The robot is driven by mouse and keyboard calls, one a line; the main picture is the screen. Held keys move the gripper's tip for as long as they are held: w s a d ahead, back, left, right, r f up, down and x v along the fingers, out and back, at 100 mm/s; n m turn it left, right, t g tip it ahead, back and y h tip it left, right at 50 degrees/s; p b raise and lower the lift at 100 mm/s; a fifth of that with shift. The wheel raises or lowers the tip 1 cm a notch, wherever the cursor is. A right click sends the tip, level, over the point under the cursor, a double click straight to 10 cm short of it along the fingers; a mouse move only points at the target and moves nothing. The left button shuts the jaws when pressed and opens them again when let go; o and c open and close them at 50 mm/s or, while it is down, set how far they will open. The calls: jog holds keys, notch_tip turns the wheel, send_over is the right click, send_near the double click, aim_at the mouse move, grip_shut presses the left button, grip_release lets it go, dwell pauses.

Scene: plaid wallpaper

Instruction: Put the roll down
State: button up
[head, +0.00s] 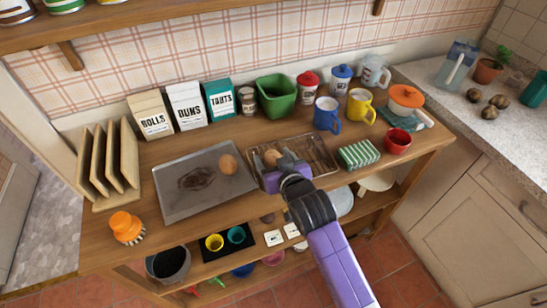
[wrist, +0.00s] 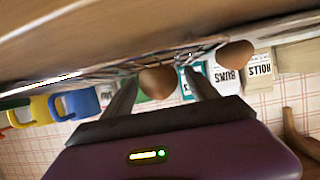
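A brown roll (head: 272,157) sits at the left part of a wire cooling rack (head: 318,150) on the wooden table. My gripper (head: 280,170) is low over the rack's near left side, right at this roll. In the wrist view, the roll (wrist: 157,82) lies between my two fingertips (wrist: 160,82), with a narrow gap showing on its sides, so the fingers look open around it. Its underside contact with the rack is hard to see. A second roll (head: 228,164) rests on the grey baking tray (head: 180,205) to the left, and shows right of my fingers in the wrist view (wrist: 237,54).
Behind stand boxes (head: 187,105), a green bin (head: 277,95), canisters (head: 308,87) and blue (head: 327,115) and yellow mugs (head: 361,106).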

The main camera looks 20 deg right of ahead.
jog(key=shift+r, duration=0.25)
jog(key=shift+s, duration=0.3)
jog(key=v, duration=1.1)
jog(key=shift+s+r+b, duration=0.15)
jog(key=shift+r+b, duration=0.05)
jog(key=shift+b, duration=0.15)
